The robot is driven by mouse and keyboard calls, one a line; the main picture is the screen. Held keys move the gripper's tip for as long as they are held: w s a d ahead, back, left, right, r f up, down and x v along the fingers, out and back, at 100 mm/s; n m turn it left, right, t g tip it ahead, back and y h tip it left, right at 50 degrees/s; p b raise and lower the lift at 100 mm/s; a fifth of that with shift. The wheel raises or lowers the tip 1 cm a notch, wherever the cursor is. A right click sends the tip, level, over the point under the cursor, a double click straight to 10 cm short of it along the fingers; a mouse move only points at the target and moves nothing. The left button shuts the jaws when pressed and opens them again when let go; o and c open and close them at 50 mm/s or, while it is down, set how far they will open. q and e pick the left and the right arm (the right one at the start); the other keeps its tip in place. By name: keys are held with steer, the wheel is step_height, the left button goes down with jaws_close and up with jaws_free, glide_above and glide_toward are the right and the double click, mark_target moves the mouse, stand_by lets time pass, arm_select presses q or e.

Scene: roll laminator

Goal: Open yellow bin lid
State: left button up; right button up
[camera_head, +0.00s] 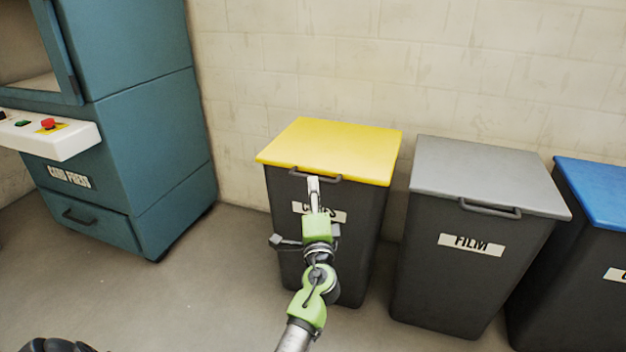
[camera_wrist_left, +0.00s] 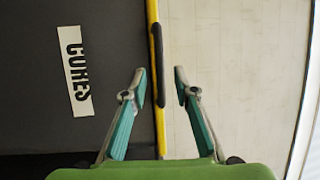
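The yellow lid (camera_head: 335,148) lies shut on a dark grey bin (camera_head: 355,230) with a white label, in the middle of the head view. A dark handle (camera_head: 300,174) runs along the lid's front edge. My left gripper (camera_head: 314,184) is in front of this handle and partly covers it and the label. In the left wrist view the gripper (camera_wrist_left: 159,74) is open. The handle (camera_wrist_left: 157,65) and the yellow lid edge (camera_wrist_left: 152,15) show between its fingers, nearer the left finger. I cannot tell whether a finger touches the handle. My right gripper is not in view.
A bin with a grey lid (camera_head: 485,172) labelled FILM stands to the right, then a bin with a blue lid (camera_head: 605,190). A teal press (camera_head: 130,120) with a control panel stands at left. A pale block wall (camera_head: 400,70) is behind. The floor (camera_head: 215,290) at front left is mostly clear.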

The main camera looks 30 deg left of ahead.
arm_select(q)
steer(key=x, duration=0.5)
steer(key=shift+w+a+b, duration=0.2)
steer(key=shift+w+b, duration=0.05)
steer(key=shift+b, duration=0.05)
jaws_close()
